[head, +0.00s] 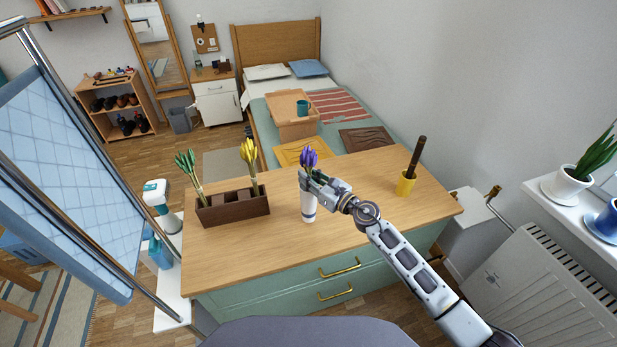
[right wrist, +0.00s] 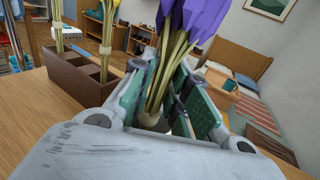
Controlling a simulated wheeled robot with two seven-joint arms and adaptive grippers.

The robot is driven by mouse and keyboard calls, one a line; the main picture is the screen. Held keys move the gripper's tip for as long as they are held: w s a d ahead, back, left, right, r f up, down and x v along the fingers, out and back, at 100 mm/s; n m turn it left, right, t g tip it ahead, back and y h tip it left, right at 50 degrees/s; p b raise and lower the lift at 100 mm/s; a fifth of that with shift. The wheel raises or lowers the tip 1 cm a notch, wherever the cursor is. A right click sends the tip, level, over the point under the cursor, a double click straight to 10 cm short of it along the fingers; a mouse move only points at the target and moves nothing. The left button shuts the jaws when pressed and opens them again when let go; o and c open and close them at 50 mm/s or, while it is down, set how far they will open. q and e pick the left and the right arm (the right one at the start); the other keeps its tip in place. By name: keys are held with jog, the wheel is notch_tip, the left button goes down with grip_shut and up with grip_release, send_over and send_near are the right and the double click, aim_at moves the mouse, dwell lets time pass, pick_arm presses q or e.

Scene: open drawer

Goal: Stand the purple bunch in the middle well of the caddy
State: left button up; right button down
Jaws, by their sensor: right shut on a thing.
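The purple bunch (head: 309,157) has pale green stems and stands roughly upright. My right gripper (head: 310,175) is shut on its stems, which also show between the fingers in the right wrist view (right wrist: 165,72). A white vase (head: 308,208) stands directly below the gripper; I cannot tell whether the stem ends are inside it. The dark brown caddy (head: 235,211) is left of my right gripper on the wooden top. A green bunch (head: 188,165) stands in its left well and a yellow bunch (head: 249,154) in its right well. The middle well looks empty. My left gripper is not in view.
The counter between the caddy and the white vase is clear.

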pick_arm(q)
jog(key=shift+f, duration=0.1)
pick_arm(e)
jog(key=shift+f, duration=0.1)
jog(key=c, duration=1.4)
grip_release()
jog(key=shift+o, duration=0.2)
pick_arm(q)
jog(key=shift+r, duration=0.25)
pick_arm(e)
jog(key=shift+r, duration=0.25)
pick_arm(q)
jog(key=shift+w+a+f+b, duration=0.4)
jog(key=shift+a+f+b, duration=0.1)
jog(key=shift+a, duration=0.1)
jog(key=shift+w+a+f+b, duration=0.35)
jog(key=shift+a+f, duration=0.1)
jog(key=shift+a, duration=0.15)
pick_arm(e)
jog(key=v, duration=1.2)
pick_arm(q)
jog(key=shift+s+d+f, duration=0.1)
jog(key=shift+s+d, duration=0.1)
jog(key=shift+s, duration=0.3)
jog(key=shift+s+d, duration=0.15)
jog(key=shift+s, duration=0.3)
